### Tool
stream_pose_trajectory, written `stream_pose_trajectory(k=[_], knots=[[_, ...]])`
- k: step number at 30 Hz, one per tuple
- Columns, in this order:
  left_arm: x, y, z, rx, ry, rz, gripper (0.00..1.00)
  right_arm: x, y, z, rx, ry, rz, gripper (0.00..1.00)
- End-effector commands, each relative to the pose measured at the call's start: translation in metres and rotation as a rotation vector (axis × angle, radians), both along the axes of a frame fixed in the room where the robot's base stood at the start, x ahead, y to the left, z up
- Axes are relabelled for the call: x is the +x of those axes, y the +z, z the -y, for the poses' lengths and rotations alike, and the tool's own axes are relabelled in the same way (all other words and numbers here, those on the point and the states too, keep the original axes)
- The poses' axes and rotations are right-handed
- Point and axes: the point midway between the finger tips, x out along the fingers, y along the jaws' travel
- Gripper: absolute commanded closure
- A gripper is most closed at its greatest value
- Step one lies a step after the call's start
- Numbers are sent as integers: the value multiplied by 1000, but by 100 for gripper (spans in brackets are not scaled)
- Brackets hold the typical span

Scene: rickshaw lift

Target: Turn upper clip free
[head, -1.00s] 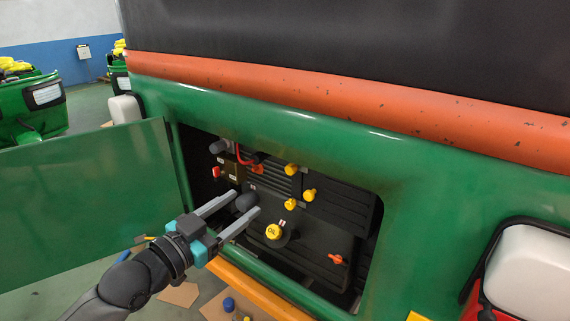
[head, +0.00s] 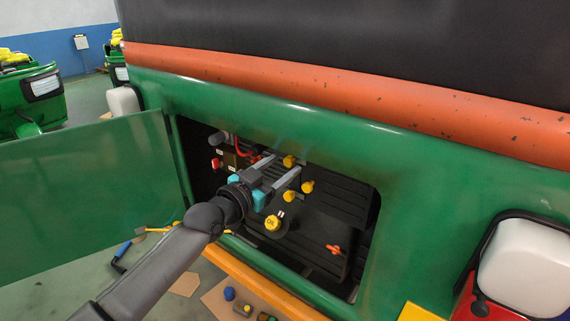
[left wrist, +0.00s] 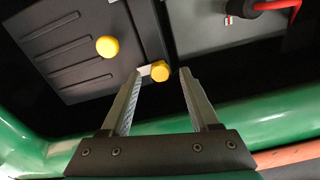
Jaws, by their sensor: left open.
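The upper clip (head: 290,161) is a yellow knob at the top of the dark panel in the open bay. In the left wrist view the yellow knob (left wrist: 160,71) has a small pale tab beside it. My left gripper (head: 285,165) is open, its two grey fingers reaching into the bay. In the left wrist view the knob appears between the fingertips; I cannot tell whether they touch it. Another yellow clip (head: 308,187) sits lower right, and a third (head: 289,197) lies below. My right gripper is not in view.
The green bay rim (head: 379,215) surrounds the opening, with an open green door (head: 90,185) at left. A yellow oil cap (head: 272,223) and an orange-red clip (head: 334,249) sit lower inside. A red cable (head: 240,149) runs at upper left. Tools lie on the floor below.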

Motion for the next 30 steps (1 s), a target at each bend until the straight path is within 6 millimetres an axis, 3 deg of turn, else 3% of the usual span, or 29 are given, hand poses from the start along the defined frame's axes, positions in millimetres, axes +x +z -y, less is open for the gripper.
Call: stream_pose_trajectory(k=[6, 17, 30], knots=[[12, 0, 9, -1, 0, -1, 38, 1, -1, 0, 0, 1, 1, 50], [14, 0, 10, 0, 0, 0, 38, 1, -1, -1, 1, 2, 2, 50], [13, 0, 10, -1, 0, -1, 88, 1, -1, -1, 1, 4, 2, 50]])
